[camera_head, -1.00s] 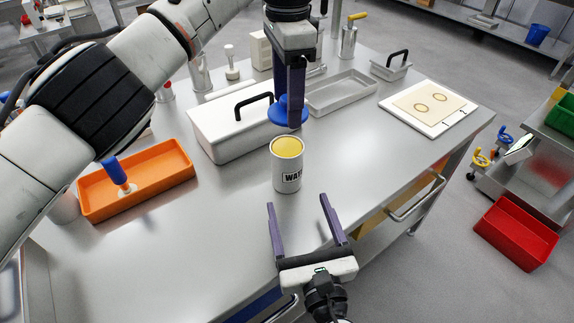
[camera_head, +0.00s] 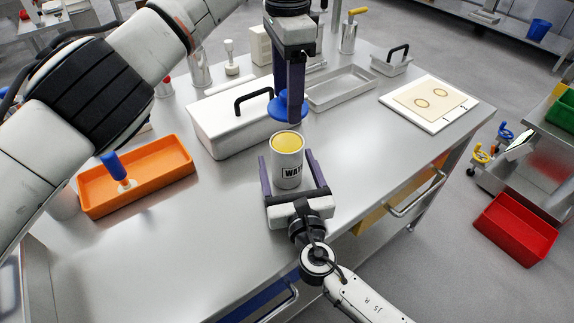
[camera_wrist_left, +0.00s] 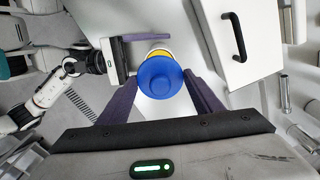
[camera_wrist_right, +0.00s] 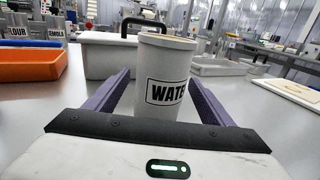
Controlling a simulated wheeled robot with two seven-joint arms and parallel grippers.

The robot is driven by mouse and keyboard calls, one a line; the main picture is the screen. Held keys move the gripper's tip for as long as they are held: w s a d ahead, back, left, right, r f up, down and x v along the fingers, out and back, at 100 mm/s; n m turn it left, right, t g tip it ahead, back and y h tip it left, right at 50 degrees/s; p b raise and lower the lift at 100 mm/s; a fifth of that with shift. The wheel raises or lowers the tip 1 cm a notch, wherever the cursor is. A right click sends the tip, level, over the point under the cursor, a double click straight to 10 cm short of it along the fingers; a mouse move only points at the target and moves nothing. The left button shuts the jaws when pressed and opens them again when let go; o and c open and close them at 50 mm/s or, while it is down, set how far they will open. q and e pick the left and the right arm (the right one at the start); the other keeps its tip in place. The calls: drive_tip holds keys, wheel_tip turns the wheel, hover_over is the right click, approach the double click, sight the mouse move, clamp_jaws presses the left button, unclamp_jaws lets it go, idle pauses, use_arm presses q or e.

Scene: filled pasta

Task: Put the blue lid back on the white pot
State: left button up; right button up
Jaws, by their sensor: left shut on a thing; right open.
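The white pot (camera_head: 287,172) with a WATER label stands upright on the steel table, its yellow inside showing from above. The blue lid (camera_head: 279,109) is held by my left gripper (camera_head: 292,118) above and just behind the pot. In the left wrist view the lid (camera_wrist_left: 160,76) lies between the fingers and hides most of the pot's yellow top. My right gripper (camera_head: 291,166) is open, low at the table, with one finger on each side of the pot. In the right wrist view the pot (camera_wrist_right: 166,80) stands between the two fingers; I cannot tell whether they touch it.
A white box (camera_head: 215,143) with a black handle stands behind the pot. An orange tray (camera_head: 165,182) with a blue-handled tool is at the left. A grey tray (camera_head: 340,90) and a white board (camera_head: 455,115) are at the back right. The front-left table is clear.

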drive_tip(key=c, duration=1.6)
use_arm(q)
hover_over(286, 142)
drive_tip(key=shift+f, duration=2.55)
drive_tip(key=shift+f, duration=0.9)
drive_tip(key=shift+f, duration=0.55)
drive_tip(key=o, duration=1.2)
drive_tip(key=shift+w, duration=0.1)
